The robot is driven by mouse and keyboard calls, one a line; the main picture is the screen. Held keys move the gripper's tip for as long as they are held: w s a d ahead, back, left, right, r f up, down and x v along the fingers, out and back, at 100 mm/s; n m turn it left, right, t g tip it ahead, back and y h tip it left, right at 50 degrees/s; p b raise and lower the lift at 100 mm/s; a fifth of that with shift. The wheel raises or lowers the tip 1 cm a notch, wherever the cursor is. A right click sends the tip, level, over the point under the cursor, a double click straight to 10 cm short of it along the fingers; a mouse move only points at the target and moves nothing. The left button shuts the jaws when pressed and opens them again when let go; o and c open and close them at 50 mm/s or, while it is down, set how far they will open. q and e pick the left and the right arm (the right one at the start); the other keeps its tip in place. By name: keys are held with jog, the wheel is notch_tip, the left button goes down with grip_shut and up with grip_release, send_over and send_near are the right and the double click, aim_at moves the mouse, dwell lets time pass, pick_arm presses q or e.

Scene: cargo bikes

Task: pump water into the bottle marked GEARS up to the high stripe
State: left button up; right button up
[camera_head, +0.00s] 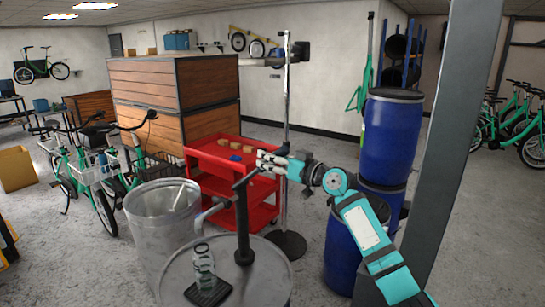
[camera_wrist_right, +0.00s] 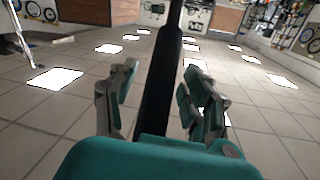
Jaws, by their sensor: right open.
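A clear bottle (camera_head: 204,262) stands upright on a black tray (camera_head: 208,292) on top of a grey metal drum (camera_head: 262,268). Its marking, stripes and water level are too small to read. A black hand pump (camera_head: 243,225) rises from the drum, with a grey spout (camera_head: 213,211) reaching left above the bottle. Its black handle (camera_head: 246,178) slants up to the right. My right gripper (camera_head: 262,161) is open at the handle's upper end. In the right wrist view the black handle (camera_wrist_right: 166,75) runs between the open fingers (camera_wrist_right: 160,95). My left gripper is not in view.
A galvanised bin (camera_head: 155,235) stands left of the drum. A red cart (camera_head: 220,170) with small boxes and a chrome stand (camera_head: 286,120) are behind the pump. Blue barrels (camera_head: 390,140) are stacked at right. Bicycles (camera_head: 100,180) stand at left.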

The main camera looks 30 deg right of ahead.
grip_shut()
dwell(0.3)
